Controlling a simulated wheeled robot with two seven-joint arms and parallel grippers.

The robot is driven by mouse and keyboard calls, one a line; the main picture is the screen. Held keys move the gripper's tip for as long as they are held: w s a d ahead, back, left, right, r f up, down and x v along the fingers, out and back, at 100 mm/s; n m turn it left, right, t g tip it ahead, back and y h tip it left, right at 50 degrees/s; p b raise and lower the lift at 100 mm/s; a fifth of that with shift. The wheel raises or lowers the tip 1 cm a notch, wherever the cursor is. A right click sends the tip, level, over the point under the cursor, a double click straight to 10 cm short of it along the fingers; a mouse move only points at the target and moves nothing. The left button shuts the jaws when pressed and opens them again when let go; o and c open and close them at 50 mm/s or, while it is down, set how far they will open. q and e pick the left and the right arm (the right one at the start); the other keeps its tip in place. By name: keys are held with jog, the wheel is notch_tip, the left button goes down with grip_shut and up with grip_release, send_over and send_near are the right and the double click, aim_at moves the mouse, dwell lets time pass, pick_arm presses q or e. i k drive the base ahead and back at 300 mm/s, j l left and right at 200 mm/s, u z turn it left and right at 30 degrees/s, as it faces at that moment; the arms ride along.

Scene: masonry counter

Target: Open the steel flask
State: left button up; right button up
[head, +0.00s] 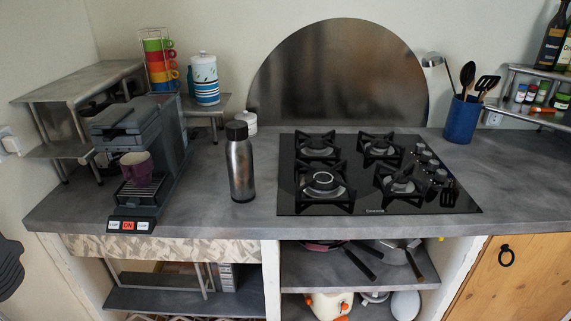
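The steel flask (241,170) stands upright on the grey counter, between the coffee machine and the gas hob. Its body is brushed metal and its black cap (236,131) sits on top. Nothing touches the flask. Neither of my grippers shows in the head view.
A dark coffee machine (150,138) with a purple cup (136,167) stands left of the flask. A black gas hob (300,204) lies to the right. A white lidded pot (250,124) is behind the flask. The counter (225,220) in front of it is clear.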

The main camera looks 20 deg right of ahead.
aim_at(239, 155)
jog(key=i+j+z, duration=0.2)
jog(key=j+z, duration=0.2)
jog(key=j, duration=0.2)
jog(key=i+j+z, duration=0.1)
jog(key=j+z, duration=0.25)
jog(key=j, duration=0.25)
jog(key=j+z, duration=0.4)
jog(key=j, duration=0.2)
